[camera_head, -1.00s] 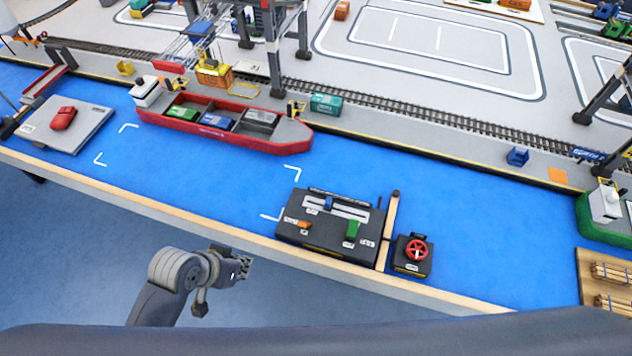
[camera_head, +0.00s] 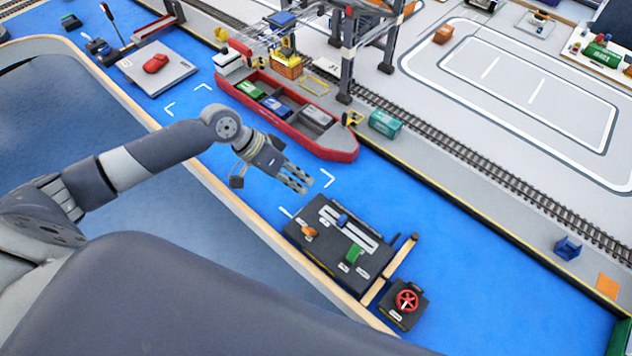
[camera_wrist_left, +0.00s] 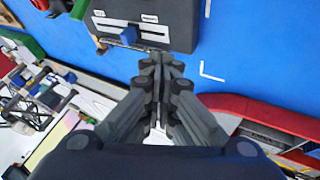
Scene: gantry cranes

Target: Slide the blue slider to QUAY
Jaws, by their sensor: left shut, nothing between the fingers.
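The small labels by the slot are too small to read. The box also carries an orange lever (camera_head: 309,231) and a green lever (camera_head: 353,253). My left gripper (camera_head: 303,187) is shut and empty, over the blue surface to the upper left of the box. In the left wrist view its fingertips (camera_wrist_left: 163,62) are together, apart from the slider. My right gripper is not in view.
A red wheel (camera_head: 407,300) on a small black base and a wooden bar (camera_head: 400,258) stand right of the box. A red ship (camera_head: 330,143) lies beyond my left gripper, with a crane (camera_head: 345,60) behind it.

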